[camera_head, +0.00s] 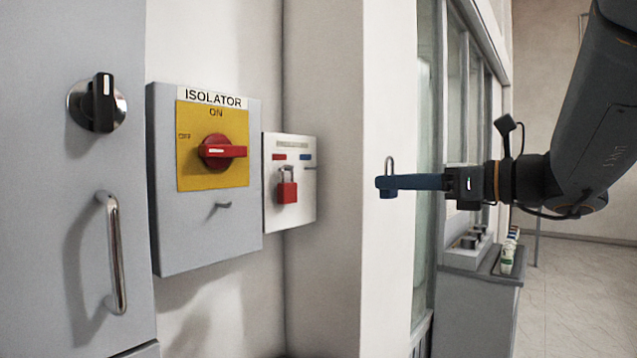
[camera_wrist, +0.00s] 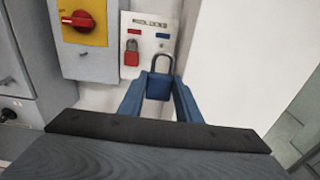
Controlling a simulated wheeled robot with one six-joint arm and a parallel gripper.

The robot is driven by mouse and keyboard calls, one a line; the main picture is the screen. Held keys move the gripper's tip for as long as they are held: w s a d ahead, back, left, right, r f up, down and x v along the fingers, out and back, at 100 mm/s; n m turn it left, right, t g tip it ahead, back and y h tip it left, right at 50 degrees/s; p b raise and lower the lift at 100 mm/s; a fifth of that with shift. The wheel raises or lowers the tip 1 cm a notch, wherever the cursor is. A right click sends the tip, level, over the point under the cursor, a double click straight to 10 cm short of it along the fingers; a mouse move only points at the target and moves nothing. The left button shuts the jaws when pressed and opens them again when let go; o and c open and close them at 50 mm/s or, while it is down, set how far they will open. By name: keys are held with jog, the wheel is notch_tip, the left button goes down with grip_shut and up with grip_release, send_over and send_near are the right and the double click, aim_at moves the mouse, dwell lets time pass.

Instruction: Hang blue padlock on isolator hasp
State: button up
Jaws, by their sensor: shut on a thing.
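The blue padlock (camera_wrist: 159,86) is held between the two blue fingers of my gripper (camera_wrist: 160,98), with its metal shackle pointing up. In the head view the padlock (camera_head: 387,187) shows at the tip of my gripper (camera_head: 386,183), out in the air to the right of the wall boxes and apart from them. The isolator (camera_head: 205,180) is a grey box with a yellow plate and a red handle (camera_head: 222,151) turned sideways, away from the ON label at the top. A small grey hasp (camera_head: 221,205) sticks out below the yellow plate.
A white lock board (camera_head: 306,200) beside the isolator carries a red padlock (camera_head: 287,190); its blue-labelled place shows no padlock. A wall corner (camera_head: 362,80) stands between the board and my gripper. A grey cabinet with a handle (camera_head: 114,255) is at left. Bottles (camera_head: 507,255) stand on a counter.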

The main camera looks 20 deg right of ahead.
jog(key=shift+r+p, duration=0.6)
jog(key=shift+p, duration=0.05)
jog(key=p+v, duration=0.4)
jog(key=v, duration=0.3)
jog(key=shift+f, duration=0.25)
dwell(1.0)
dwell(0.9)
